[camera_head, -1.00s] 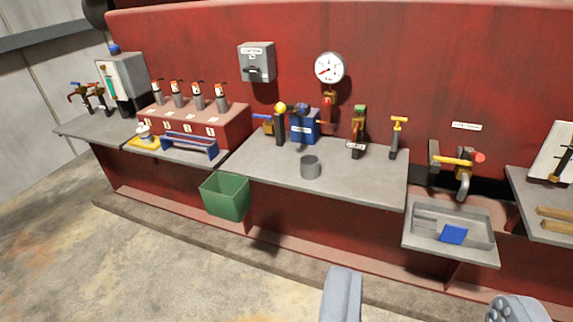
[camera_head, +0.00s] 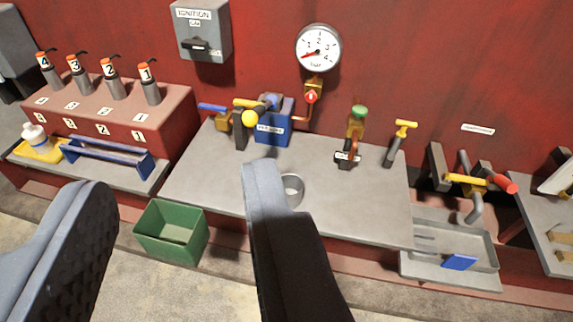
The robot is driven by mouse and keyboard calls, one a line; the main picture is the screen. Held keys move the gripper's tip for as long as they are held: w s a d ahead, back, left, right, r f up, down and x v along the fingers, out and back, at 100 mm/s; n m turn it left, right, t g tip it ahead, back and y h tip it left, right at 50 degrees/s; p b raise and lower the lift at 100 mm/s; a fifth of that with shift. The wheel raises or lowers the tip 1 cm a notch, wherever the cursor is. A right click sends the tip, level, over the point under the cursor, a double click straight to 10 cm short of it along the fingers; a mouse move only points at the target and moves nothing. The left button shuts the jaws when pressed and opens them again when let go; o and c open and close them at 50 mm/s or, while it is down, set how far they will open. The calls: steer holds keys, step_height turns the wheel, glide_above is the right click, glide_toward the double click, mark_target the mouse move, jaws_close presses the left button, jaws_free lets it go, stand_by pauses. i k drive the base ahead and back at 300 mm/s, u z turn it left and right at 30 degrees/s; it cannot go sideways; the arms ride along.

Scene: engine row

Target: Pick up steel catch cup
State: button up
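The steel catch cup (camera_head: 293,190) is a small grey open-topped cylinder standing upright on the middle grey shelf. My gripper (camera_head: 170,190) is open and empty, with its two grey fingers wide apart in the foreground. The right finger overlaps the cup's left side and hides part of it. The cup is not between the fingers; its visible part shows just right of the right fingertip. I cannot tell how far the fingertip is from the cup.
A blue pump-like box (camera_head: 273,128) and yellow-handled valves stand behind the cup. A grey sink tray (camera_head: 450,240) is at right. A gauge (camera_head: 318,47) is on the red wall. Shelf around the cup is clear.

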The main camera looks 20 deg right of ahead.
mark_target(292, 184)
steer(key=z, duration=0.45)
steer(key=i, duration=1)
steer(key=z, duration=0.7)
steer(key=k, duration=0.7)
steer(key=z, duration=0.2)
steer(key=i, duration=0.75)
steer(key=u, duration=0.1)
